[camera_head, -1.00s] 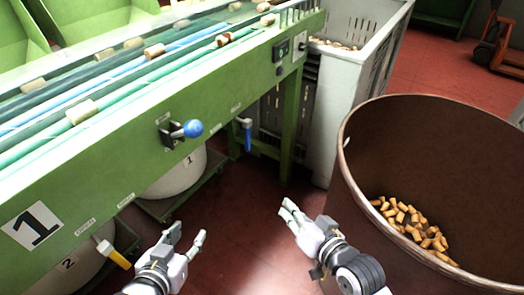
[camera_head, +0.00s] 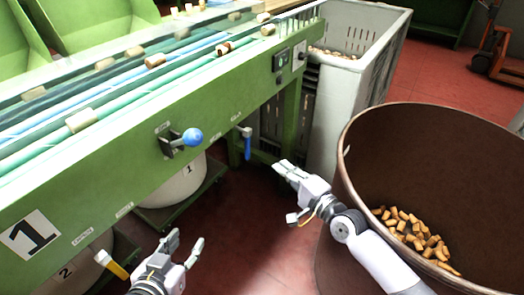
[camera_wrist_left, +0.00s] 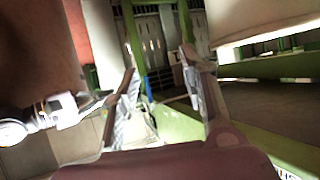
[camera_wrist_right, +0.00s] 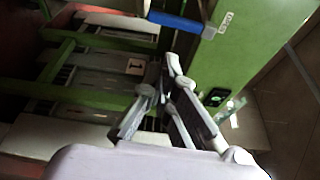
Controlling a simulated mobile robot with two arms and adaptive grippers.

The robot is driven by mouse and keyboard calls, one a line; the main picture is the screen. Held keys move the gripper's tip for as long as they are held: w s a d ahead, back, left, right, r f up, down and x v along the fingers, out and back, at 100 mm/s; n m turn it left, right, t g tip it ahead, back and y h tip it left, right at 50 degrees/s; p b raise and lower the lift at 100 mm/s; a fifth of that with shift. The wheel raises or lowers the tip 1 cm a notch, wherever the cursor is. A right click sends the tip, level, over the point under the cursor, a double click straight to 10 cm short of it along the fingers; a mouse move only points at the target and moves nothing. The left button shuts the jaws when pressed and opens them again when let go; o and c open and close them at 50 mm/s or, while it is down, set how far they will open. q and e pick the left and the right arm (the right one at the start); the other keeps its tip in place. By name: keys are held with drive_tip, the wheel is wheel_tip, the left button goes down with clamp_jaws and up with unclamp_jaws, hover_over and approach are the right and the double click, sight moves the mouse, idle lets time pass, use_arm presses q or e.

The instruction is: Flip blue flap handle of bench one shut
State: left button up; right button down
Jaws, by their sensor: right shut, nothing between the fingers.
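The green bench one (camera_head: 150,165) runs diagonally across the left of the head view, with a large "1" label (camera_head: 30,235). The blue flap handle (camera_head: 247,146) hangs downward below the bench's lower edge. It also shows in the right wrist view (camera_wrist_right: 180,21), at the top and beyond the fingertips. My right gripper (camera_head: 282,168) is shut and empty, to the right of and a little below the handle in the head view, apparently apart from it. My left gripper (camera_head: 187,241) is open and empty, low in front of the bench.
A blue ball-knob lever (camera_head: 192,137) sticks out of the bench front. A yellow handle (camera_head: 114,267) hangs further left. A brown barrel (camera_head: 440,150) with corks stands right, close to my right arm. A grey slatted crate (camera_head: 345,100) stands behind. Red floor lies between.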

use_arm(q)
wheel_tip(320, 180, up, 12)
drive_tip(key=w+d+t+h+b, duration=0.2)
drive_tip(key=w+t, duration=0.1)
drive_tip(key=t, duration=0.4)
drive_tip(key=shift+d+f+b, duration=0.2)
drive_tip(key=shift+f+b, duration=0.05)
drive_tip(key=shift+b, duration=0.1)
use_arm(e)
drive_tip(key=x, duration=1)
use_arm(q)
drive_tip(key=shift+f, duration=0.1)
use_arm(e)
drive_tip(key=shift+s, duration=0.1)
